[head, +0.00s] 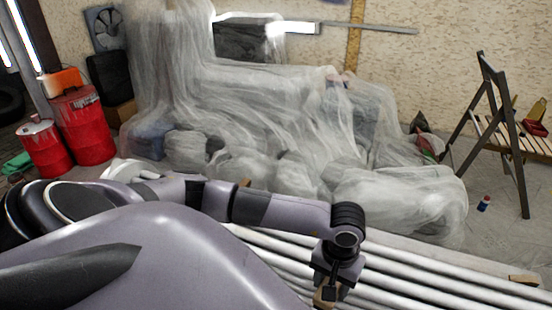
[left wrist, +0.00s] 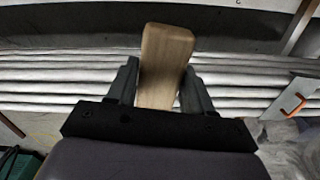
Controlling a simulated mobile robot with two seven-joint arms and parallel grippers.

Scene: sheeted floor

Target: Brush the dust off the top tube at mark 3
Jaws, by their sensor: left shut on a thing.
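White tubes (head: 400,280) lie side by side in a stack on the floor; they also run across the left wrist view (left wrist: 60,75). My left gripper (head: 327,292) hangs above the tubes near the bottom of the head view. In the left wrist view my left gripper (left wrist: 158,92) is shut on a wooden brush handle (left wrist: 165,55). The handle stands between the two fingers. Bristles, dust and the number marks cannot be made out. My right gripper is not in view.
A plastic-sheeted heap (head: 270,120) fills the area behind the tubes. Red drums (head: 82,125) stand at the left. A folding chair (head: 490,130) stands at the right, with a small bottle (head: 484,203) on the floor near it. A wooden block (head: 524,280) lies by the tubes' right end.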

